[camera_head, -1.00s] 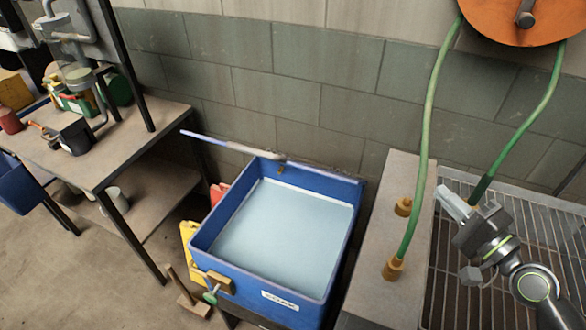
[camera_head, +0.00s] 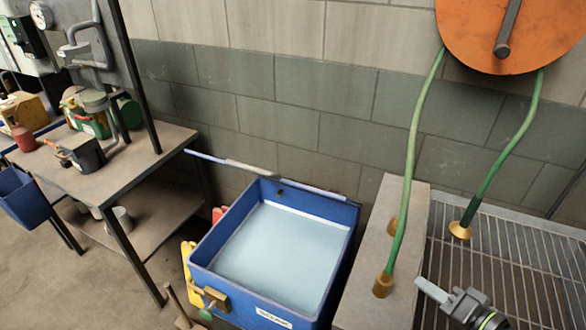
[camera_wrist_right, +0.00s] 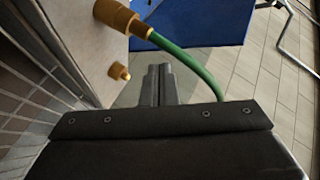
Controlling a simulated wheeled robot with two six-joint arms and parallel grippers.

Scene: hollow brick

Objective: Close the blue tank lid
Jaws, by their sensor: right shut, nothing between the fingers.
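The blue tank (camera_head: 255,300) stands low by the wall, with pale liquid or a pale bottom inside and its top uncovered. A thin pale bar (camera_head: 245,167) runs along its back edge and past its left corner. It may be the raised lid seen edge-on, but I cannot tell. My right gripper (camera_head: 422,284) is shut and empty, low over the grating to the right of the tank and apart from it. In the right wrist view the closed fingers (camera_wrist_right: 160,72) point toward a blue surface (camera_wrist_right: 215,22), likely the tank. My left gripper is not in view.
A concrete block (camera_head: 375,270) with brass fittings stands between the tank and my right gripper. Green hoses (camera_head: 413,150) hang from an orange reel (camera_head: 510,35). A metal grating (camera_head: 525,260) lies at right. A workbench (camera_head: 140,150) stands at left.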

